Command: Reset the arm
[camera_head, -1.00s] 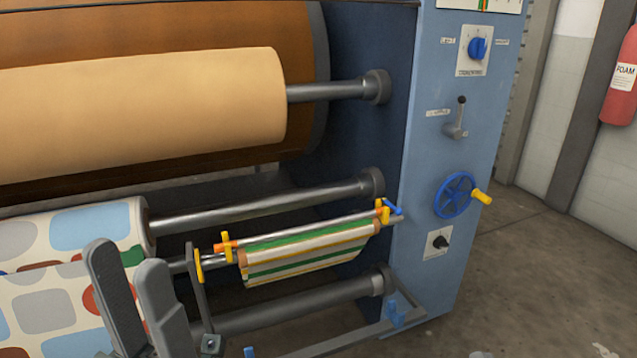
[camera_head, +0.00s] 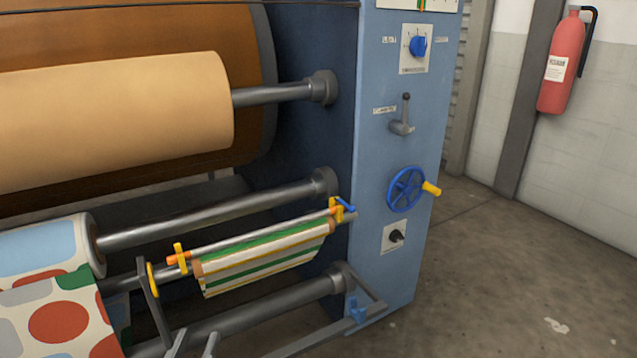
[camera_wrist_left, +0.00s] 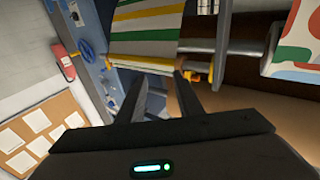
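The tips of my left gripper (camera_head: 193,346) show at the bottom edge of the head view, below the small striped roll (camera_head: 262,258). In the left wrist view my left gripper (camera_wrist_left: 160,92) has its two fingers apart with nothing between them. The striped roll (camera_wrist_left: 146,30) shows beyond the fingertips there, apart from them as far as I can tell. In the head view the roll hangs on a thin bar with yellow clips at both ends. My right gripper is in neither view.
The press's blue side panel (camera_head: 385,120) carries a blue knob (camera_head: 417,46), a lever (camera_head: 402,115) and a blue handwheel (camera_head: 406,189). A large tan roll (camera_head: 115,115) and a patterned roll (camera_head: 45,255) are at left. A fire extinguisher (camera_head: 562,65) hangs on the wall.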

